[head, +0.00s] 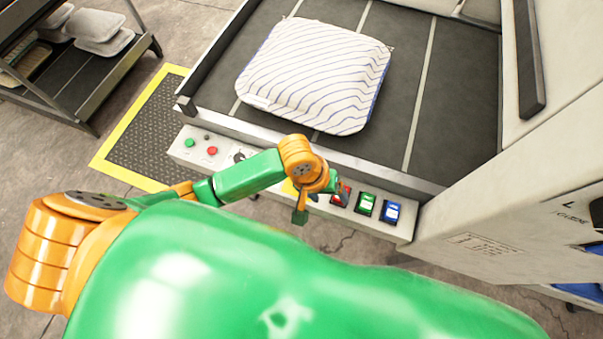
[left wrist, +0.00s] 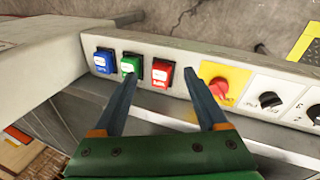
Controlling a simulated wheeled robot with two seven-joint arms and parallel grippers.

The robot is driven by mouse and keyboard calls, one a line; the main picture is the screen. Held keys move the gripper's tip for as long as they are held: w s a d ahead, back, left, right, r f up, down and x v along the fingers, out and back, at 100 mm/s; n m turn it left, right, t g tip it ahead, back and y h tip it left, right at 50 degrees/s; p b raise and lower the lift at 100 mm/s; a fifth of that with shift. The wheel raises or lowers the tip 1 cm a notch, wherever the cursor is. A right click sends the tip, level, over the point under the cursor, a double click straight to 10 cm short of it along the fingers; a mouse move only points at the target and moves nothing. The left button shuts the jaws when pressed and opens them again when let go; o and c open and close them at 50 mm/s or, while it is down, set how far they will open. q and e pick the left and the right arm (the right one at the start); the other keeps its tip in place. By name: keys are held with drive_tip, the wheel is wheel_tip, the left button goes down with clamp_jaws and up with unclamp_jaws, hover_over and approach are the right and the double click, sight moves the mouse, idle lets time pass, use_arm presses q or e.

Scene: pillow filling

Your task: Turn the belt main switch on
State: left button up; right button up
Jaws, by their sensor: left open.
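The control panel runs along the conveyor's front edge. On it is a red rotary knob (left wrist: 219,87) on a yellow plate (left wrist: 236,80), which looks like the main switch. In the head view only a bit of the yellow plate (head: 288,187) shows beside my wrist. My left gripper (head: 318,195) is open and empty over the panel. In the left wrist view its fingers (left wrist: 163,80) spread on either side of the red button (left wrist: 162,73), the right finger close to the red knob. Contact cannot be told. My right gripper is out of view.
A green button (head: 366,204) and a blue button (head: 392,212) sit right of the red one. Black knobs (left wrist: 268,99) lie beyond the yellow plate. A striped pillow (head: 315,75) rests on the belt (head: 455,100). A white machine housing (head: 500,220) stands at right.

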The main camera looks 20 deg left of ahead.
use_arm(q)
drive_tip(key=w+a+n+y, duration=0.1)
drive_tip(key=w+a+n, duration=0.1)
drive_tip(key=w+a+n+y, duration=0.1)
drive_tip(key=w+a+n, duration=0.1)
drive_tip(key=a, duration=0.1)
drive_tip(key=w+a+f+n+g+y, duration=0.1)
drive_tip(key=w+a+n, duration=0.1)
drive_tip(key=a, duration=0.1)
drive_tip(key=shift+a+f+n+y, duration=0.1)
drive_tip(key=shift+a+n+y, duration=0.1)
drive_tip(key=shift+n+y, duration=0.15)
wheel_tip(320, 180, down, 7)
drive_tip(key=shift+b, duration=0.8)
drive_tip(key=shift+s, duration=0.1)
clamp_jaws()
